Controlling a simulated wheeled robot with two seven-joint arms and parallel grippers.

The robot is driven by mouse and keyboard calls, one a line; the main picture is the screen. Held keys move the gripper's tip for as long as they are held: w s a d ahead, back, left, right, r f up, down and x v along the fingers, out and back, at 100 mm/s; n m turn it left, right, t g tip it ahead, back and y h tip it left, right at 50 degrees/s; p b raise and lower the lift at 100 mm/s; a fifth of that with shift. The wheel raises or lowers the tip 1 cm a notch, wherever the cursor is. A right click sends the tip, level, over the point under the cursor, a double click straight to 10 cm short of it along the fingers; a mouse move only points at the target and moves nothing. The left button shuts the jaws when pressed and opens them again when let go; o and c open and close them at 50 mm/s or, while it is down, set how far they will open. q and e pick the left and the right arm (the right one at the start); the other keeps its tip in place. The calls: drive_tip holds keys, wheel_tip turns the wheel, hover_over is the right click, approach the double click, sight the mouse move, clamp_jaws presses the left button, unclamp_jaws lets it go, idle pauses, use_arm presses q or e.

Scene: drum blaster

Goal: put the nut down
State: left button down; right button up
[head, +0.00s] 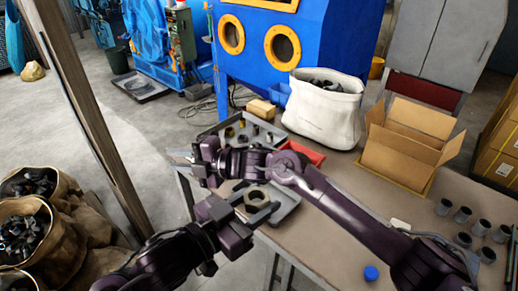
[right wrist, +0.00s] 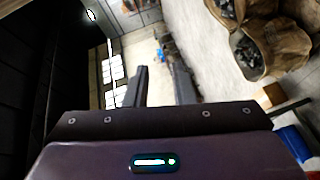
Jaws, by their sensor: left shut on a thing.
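A large hexagonal nut (head: 256,198) of dull brass colour sits between the fingers of my left gripper (head: 252,204), which is shut on it. The nut is over a grey tray (head: 288,207) near the table's left edge; I cannot tell whether it touches the tray. My right gripper (head: 178,160) reaches across from the right and points left, past the table edge. In the right wrist view its two fingers (right wrist: 162,86) are apart with nothing between them.
A grey tray with several small parts (head: 240,122) and a red bin (head: 303,152) lie behind my right arm. A white sack (head: 324,108), an open cardboard box (head: 405,145), several grey cylinders (head: 463,215) and a blue cap (head: 371,273) stand on the table (head: 320,235).

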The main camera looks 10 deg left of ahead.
drive_tip(key=s+a+r+n+g+h, duration=0.1)
drive_tip(key=s+r+n+g+h, duration=0.1)
drive_tip(key=s+r+n+g, duration=0.4)
drive_tip(key=n+t+h, duration=0.5)
drive_tip(key=n+h, duration=0.6)
drive_tip(key=h, duration=0.2)
approach(250, 203)
drive_tip(key=shift+y, duration=0.3)
drive_tip(key=f, duration=0.9)
drive_tip(key=shift+w+a+f, duration=0.15)
drive_tip(key=shift+w+a, duration=0.25)
drive_tip(key=shift+c, duration=0.5)
